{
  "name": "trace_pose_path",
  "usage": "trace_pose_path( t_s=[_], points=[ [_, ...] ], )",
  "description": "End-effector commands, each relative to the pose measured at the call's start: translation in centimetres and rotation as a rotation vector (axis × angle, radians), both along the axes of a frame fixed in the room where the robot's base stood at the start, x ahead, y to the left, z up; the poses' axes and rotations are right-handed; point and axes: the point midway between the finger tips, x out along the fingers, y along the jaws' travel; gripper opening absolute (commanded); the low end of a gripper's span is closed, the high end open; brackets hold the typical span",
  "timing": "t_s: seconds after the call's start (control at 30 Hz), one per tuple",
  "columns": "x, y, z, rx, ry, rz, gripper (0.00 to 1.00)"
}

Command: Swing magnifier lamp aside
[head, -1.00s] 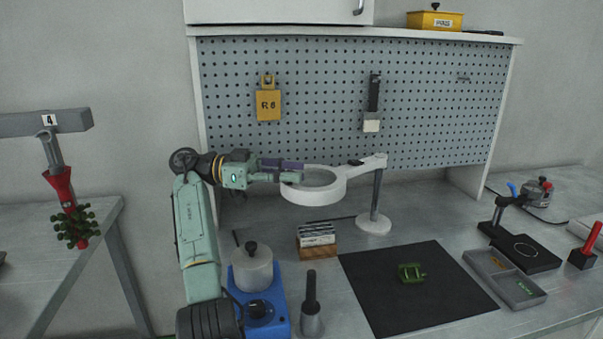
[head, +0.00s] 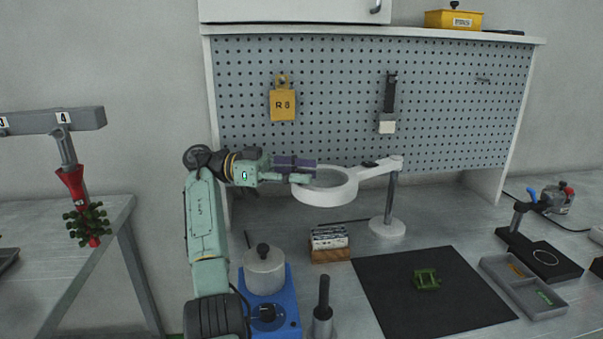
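The magnifier lamp (head: 338,196) has a white ring head on a white arm, carried by a grey post on a round white base (head: 387,228). Its ring hangs above the bench, left of the post and behind the black mat. My gripper (head: 312,172) reaches in from the left, with its fingers at the left rim of the ring. One finger looks purple-grey and the other green. The rim is at or between the fingertips, but I cannot tell whether they are closed on it.
Below the ring stand a card holder (head: 330,252) and a blue wax pot (head: 266,300). A black mat (head: 400,310) with a green part (head: 427,278) lies right of them. A grey tray (head: 510,290) is farther right. The pegboard (head: 340,100) rises behind.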

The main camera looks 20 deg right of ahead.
Motion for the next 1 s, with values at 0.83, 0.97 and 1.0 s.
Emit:
trace_pose_path(
  t_s=[0.83,0.97,1.0],
  points=[
    [0.0,0.0,8.8,0.001,-0.001,0.000,0.38],
    [0.0,0.0,9.7,0.001,0.001,0.000,0.38],
    [0.0,0.0,9.9,0.001,0.001,0.000,0.38]
  ],
)
